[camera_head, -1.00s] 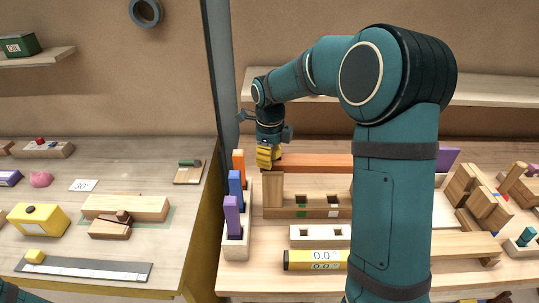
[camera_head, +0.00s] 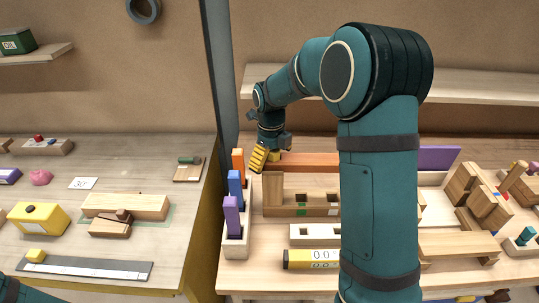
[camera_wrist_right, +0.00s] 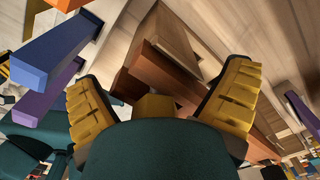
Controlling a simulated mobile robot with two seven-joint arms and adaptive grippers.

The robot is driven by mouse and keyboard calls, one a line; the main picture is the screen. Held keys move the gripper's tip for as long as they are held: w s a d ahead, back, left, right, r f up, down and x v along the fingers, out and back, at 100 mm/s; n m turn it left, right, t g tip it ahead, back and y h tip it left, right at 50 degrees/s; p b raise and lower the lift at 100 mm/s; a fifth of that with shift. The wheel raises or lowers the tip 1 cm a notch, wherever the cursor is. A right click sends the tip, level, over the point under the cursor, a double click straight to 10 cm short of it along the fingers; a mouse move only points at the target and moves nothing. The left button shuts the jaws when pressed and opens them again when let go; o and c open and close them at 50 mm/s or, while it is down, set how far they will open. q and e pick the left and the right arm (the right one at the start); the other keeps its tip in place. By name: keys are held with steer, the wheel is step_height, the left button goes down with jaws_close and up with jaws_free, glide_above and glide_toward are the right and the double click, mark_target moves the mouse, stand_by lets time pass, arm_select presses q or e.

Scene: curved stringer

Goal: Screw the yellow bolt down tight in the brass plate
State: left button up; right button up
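A small yellow block-like piece, likely the yellow bolt's head (camera_wrist_right: 155,107), shows between the fingers of my right gripper (camera_wrist_right: 160,82) in the right wrist view. Those yellow ribbed fingers are spread, with a gap on both sides of the piece. In the head view my right gripper (camera_head: 262,158) points down at the left end of an orange-brown bar (camera_head: 310,161), and a yellow patch (camera_head: 274,156) shows beside its finger. The bolt's shank is hidden, and I cannot make out the brass plate. My left gripper is not in view.
Orange (camera_head: 238,163), blue (camera_head: 235,188) and purple (camera_head: 231,215) upright blocks stand in a wooden holder close left of the gripper. A slotted wooden block (camera_head: 300,210) lies in front. Wooden blocks (camera_head: 478,200) crowd the right. A post (camera_head: 222,70) rises behind left.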

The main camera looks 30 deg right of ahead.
steer(key=shift+w+r, duration=0.1)
steer(key=shift+w, duration=0.05)
steer(key=shift+s+a+r, duration=0.3)
steer(key=shift+s+r, duration=0.05)
steer(key=shift+w+n, duration=0.15)
steer(key=shift+n, duration=0.15)
steer(key=shift+n+p, duration=0.35)
steer(key=shift+n, duration=0.15)
steer(key=n, duration=0.2)
steer(key=shift+s+a+r+n, duration=0.1)
steer(key=shift+s+n, duration=0.1)
steer(key=shift+n, duration=0.1)
steer(key=shift+n+p, duration=0.3)
steer(key=shift+n, duration=0.6)
steer(key=n, duration=0.3)
steer(key=shift+s+a, duration=0.1)
steer(key=shift+s+a+n+p, duration=0.1)
steer(key=shift+n+p, duration=0.25)
steer(key=shift+n, duration=1.15)
